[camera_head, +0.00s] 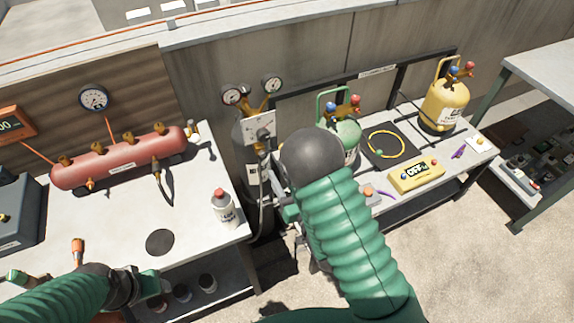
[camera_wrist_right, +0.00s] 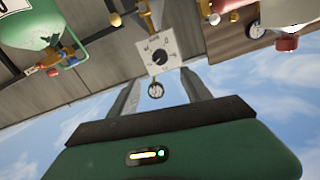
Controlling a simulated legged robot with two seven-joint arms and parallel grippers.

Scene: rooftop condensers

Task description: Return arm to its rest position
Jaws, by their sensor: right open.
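My right arm (camera_head: 345,225), in a green ribbed sleeve with a dark round joint, reaches up through the middle of the head view. It hides most of my right gripper there. In the right wrist view my right gripper (camera_wrist_right: 160,78) has its two dark fingers apart, with nothing held between them. Beyond them is a white plate with a dark knob (camera_wrist_right: 159,56); this plate also shows in the head view (camera_head: 259,128), on a dark cylinder left of my arm. My left gripper (camera_head: 150,287) is low at the left, by the bench's front edge; its fingers are not clear.
The left bench (camera_head: 200,165) carries a red manifold (camera_head: 120,160) and a white bottle (camera_head: 224,208). The right bench holds a green cylinder (camera_head: 345,137), a yellow cylinder (camera_head: 446,103) and a yellow meter (camera_head: 414,175). Open floor (camera_head: 470,260) lies at the lower right.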

